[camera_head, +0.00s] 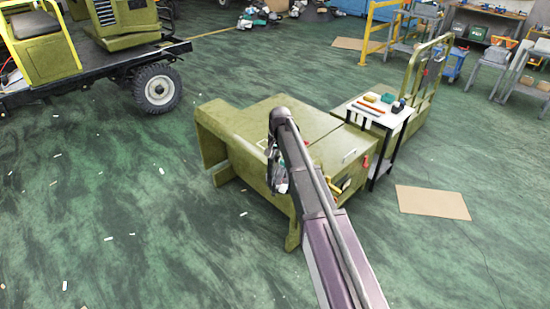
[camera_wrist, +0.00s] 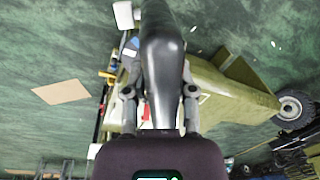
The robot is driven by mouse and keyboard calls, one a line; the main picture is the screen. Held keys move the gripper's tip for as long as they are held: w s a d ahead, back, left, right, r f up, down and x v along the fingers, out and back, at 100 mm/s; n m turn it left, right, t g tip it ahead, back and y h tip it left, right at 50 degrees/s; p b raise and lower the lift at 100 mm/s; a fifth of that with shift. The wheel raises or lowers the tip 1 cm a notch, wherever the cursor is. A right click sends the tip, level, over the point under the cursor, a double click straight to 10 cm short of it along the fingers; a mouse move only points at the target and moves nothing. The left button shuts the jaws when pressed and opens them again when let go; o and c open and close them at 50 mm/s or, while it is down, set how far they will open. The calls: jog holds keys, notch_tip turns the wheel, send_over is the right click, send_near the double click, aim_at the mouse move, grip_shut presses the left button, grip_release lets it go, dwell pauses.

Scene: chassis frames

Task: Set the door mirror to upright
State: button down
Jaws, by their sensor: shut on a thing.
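A glossy black rounded housing, which looks like the door mirror (camera_wrist: 163,50), fills the upper middle of the wrist view. My gripper (camera_wrist: 158,98) has one finger on each side of its lower end and is shut on it. Its long side runs up and down in that view; its true tilt cannot be told. In the head view my gripper (camera_head: 277,172) hangs below the end of my arm, in front of the olive-green body (camera_head: 250,125). The mirror cannot be made out clearly there.
A small table (camera_head: 390,118) with colored items stands right of the green body. A cardboard sheet (camera_head: 432,202) lies on the floor. A yellow-green vehicle with a wheel (camera_head: 158,88) stands at upper left. The floor at left is mostly clear, with small scraps.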

jog(key=shift+a, duration=0.3)
dwell(0.4)
jog(key=shift+c, duration=2.4)
grip_release()
jog(key=shift+d, duration=0.1)
jog(key=shift+w+r, duration=0.1)
